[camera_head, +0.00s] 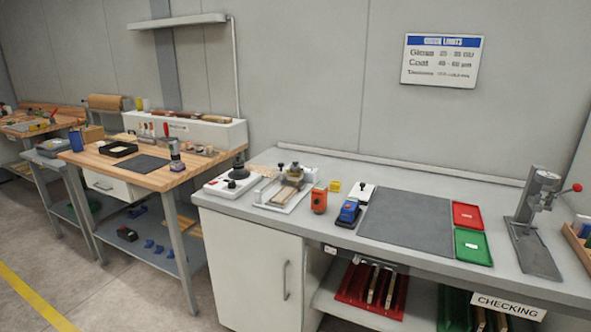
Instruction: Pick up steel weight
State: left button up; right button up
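Neither of my grippers is in view. No object can be told for certain as the steel weight. A small metallic, brass-toned piece (295,173) sits on top of a light flat device (273,207) at the left of the grey bench. A dark round object with a knob (240,167) stands just behind and left of it, on or next to a white device (223,187). A grey upright object with a dark base (176,156) stands on the wooden bench at the left. Which of these is the weight is too small to tell.
The grey bench (330,238) also holds an orange device (319,201), a blue device (349,210), a dark mat (408,220), a red tray (466,215), a green tray (473,247) and a lever press (536,215). The mat is bare. Floor lies open at lower left.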

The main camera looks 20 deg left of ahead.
aim_at(294, 169)
jog(key=i+j+z, duration=0.25)
jog(key=j, duration=0.4)
jog(key=i+j+z, duration=0.3)
jog(key=j, duration=0.45)
jog(key=j+z, duration=0.25)
jog(key=j, duration=0.45)
jog(key=i+j+z, duration=0.1)
jog(key=j+z, duration=0.15)
jog(key=j, duration=0.5)
